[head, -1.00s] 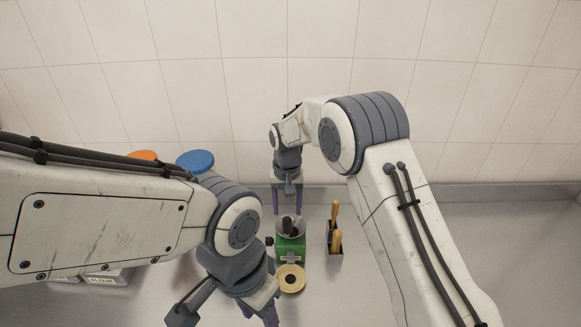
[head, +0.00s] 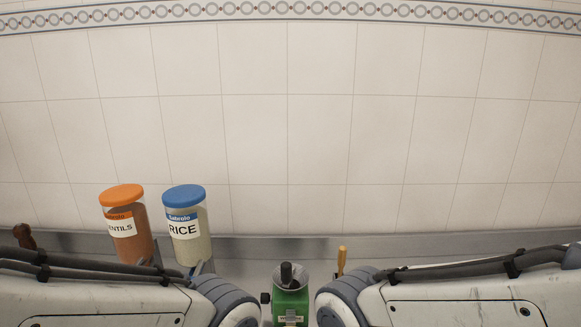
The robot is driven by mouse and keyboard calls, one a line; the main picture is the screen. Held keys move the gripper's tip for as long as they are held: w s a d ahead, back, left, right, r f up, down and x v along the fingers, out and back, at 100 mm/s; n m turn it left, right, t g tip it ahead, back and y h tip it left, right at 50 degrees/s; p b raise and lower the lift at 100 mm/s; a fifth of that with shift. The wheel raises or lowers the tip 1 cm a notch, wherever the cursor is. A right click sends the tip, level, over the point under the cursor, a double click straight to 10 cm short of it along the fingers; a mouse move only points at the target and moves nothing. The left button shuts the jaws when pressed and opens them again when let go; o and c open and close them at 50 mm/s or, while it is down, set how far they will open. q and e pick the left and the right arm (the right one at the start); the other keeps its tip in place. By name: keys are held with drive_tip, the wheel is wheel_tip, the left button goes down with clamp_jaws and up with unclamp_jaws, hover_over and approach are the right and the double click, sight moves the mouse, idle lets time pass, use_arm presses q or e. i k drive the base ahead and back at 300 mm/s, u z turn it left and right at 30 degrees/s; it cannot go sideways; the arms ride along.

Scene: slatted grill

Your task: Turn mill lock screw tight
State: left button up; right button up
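The green mill (head: 290,303) stands at the bottom middle of the head view, between my two forearms. A grey hopper with a dark upright piece (head: 286,273) in it tops the mill. A small black knob (head: 265,298) sticks out from the mill's left side; it may be the lock screw, but how tight it is does not show. The mill's lower part is cut off by the frame edge. My forearms come in low from both sides, and neither gripper can be made out.
An orange-lidded lentils jar (head: 129,224) and a blue-lidded rice jar (head: 188,227) stand at the left near the tiled wall (head: 290,130). A yellow handle (head: 341,260) rises right of the mill. The back of the counter looks clear at the right.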

sight(265, 299)
drive_tip(key=u, duration=0.05)
drive_tip(key=k, duration=0.5)
drive_tip(key=z, duration=2.35)
drive_tip(key=k, duration=1.4)
drive_tip(key=u, duration=1.8)
drive_tip(key=i, duration=0.5)
